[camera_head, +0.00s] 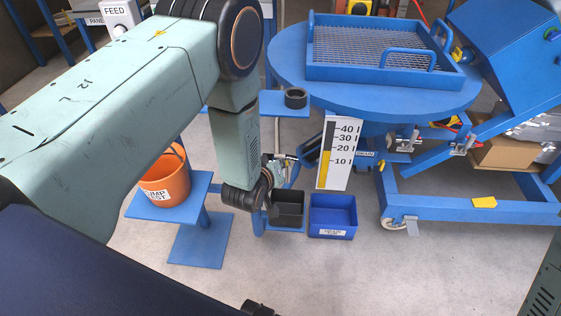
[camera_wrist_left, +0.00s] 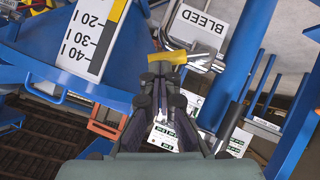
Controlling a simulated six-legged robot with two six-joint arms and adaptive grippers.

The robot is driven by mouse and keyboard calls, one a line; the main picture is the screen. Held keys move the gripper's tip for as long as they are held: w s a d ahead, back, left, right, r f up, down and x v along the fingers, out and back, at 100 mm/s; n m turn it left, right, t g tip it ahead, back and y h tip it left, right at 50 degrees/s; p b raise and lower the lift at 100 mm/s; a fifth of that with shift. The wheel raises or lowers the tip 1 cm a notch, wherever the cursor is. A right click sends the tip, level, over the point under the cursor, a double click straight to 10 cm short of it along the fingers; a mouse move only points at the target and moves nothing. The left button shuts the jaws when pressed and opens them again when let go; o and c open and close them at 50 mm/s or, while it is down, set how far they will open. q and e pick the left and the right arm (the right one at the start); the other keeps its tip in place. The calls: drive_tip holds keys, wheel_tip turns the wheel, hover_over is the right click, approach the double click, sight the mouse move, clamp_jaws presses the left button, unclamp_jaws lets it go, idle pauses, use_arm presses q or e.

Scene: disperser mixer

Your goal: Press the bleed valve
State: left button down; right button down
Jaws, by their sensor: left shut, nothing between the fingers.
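In the left wrist view a white sign (camera_wrist_left: 201,24) reads BLEED. Below it are a shiny metal pipe (camera_wrist_left: 201,50) and a yellow lever-like piece (camera_wrist_left: 168,57), which appears to be the bleed valve's handle. My left gripper (camera_wrist_left: 165,78) is shut and empty, its dark fingertips directly at the yellow piece. I cannot tell whether they touch it. In the head view my left gripper (camera_head: 314,149) is partly hidden beside the white level scale (camera_head: 337,150), below the round blue table. The valve cannot be made out there. My right gripper is out of view.
A round blue table (camera_head: 390,96) carries a mesh-bottomed tray (camera_head: 312,55). A black bin (camera_head: 287,209) and a blue bin (camera_head: 333,216) sit below. An orange bucket (camera_head: 166,181) stands on a blue stand at left. Blue posts and frames crowd the wrist view. Grey floor is open in front.

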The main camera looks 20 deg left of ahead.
use_arm(q)
drive_tip(key=shift+w+d+f, duration=0.15)
drive_tip(key=shift+d+f, duration=0.25)
drive_tip(key=shift+f, duration=0.1)
drive_tip(key=shift+w+d+f, duration=0.15)
drive_tip(key=shift+d+f, duration=0.2)
drive_tip(key=shift+f, duration=0.15)
drive_tip(key=shift+d+f, duration=0.1)
idle(0.5)
